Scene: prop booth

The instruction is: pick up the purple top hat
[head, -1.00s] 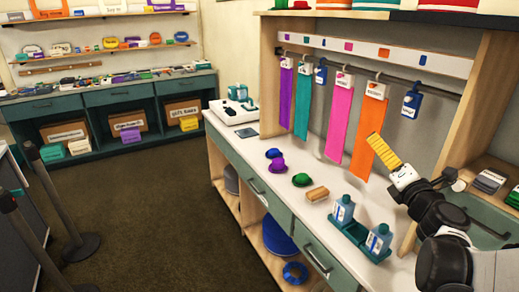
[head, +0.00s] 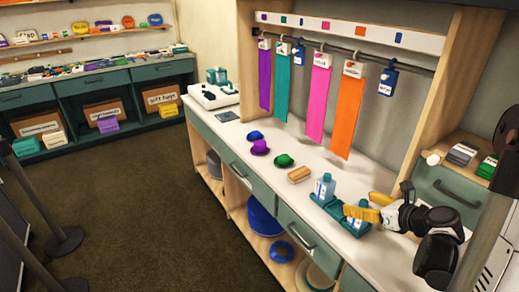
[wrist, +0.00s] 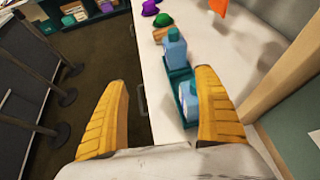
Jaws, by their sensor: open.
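The purple top hat (head: 260,147) sits on the white counter between a blue hat (head: 255,136) and a green hat (head: 284,160). In the wrist view the purple hat (wrist: 149,8) is partly cut off at the top edge, beyond the green hat (wrist: 161,20). My gripper (head: 352,214) has yellow fingers and is at the right part of the counter, close to the bottles and well apart from the hats. In the wrist view my gripper (wrist: 160,108) has its fingers spread wide with nothing held between them.
Two blue bottles (head: 324,187) stand in a teal tray (head: 341,215) near my gripper. A tan block (head: 300,174) lies between the tray and the green hat. Colored scarves (head: 318,98) hang behind the counter. A white device (head: 212,95) stands at the counter's far left.

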